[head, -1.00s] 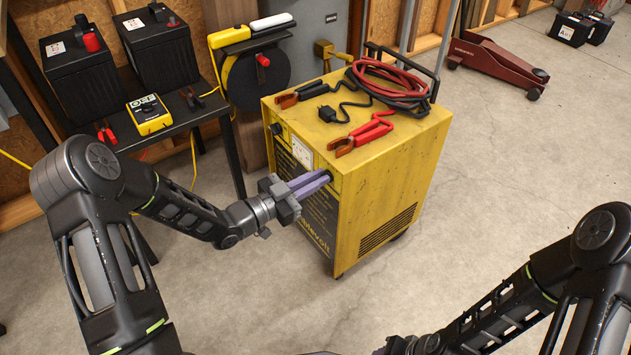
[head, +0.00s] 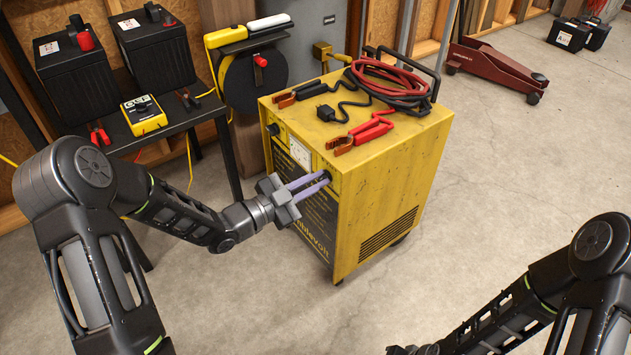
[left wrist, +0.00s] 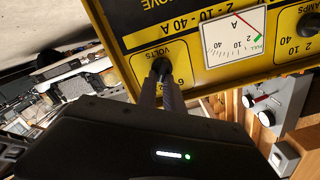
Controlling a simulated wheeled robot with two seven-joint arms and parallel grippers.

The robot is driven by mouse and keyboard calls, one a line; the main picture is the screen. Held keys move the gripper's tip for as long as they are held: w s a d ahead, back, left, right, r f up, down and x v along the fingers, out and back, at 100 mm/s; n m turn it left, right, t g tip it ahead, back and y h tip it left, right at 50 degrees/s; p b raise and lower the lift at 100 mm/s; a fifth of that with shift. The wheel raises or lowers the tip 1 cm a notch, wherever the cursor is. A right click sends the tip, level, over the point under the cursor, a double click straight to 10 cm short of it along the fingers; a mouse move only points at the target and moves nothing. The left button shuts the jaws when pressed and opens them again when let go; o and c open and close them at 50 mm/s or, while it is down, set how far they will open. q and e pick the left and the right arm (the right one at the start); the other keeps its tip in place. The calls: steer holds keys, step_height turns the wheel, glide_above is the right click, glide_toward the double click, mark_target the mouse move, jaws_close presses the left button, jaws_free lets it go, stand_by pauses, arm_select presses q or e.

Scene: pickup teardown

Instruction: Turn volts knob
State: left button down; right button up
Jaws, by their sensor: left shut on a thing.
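The yellow charger (head: 390,185) stands on the floor in the middle of the head view. Its volts knob (left wrist: 161,66), small and black, sits beside the printed word VOLTS in the left wrist view. My left gripper (head: 325,178) reaches the upper front panel from the left. Its two purple fingers are closed on the knob, one on each side, and hide part of it. Of my right gripper, only a grey edge shows at the bottom of the head view; its fingers are out of frame.
Red and black clamps and cables (head: 390,85) lie on the charger's top. A second knob (left wrist: 308,25) is beyond the meter (left wrist: 233,35). A black table (head: 185,125) with batteries and a yellow multimeter (head: 143,114) stands left.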

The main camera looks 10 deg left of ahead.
arm_select(q)
steer(key=c, duration=1.5)
jaws_free()
steer(key=p+v, duration=0.2)
steer(key=v, duration=0.5)
steer(key=shift+s+a, duration=0.25)
steer(key=shift+s, duration=0.05)
steer(key=shift+f, duration=0.1)
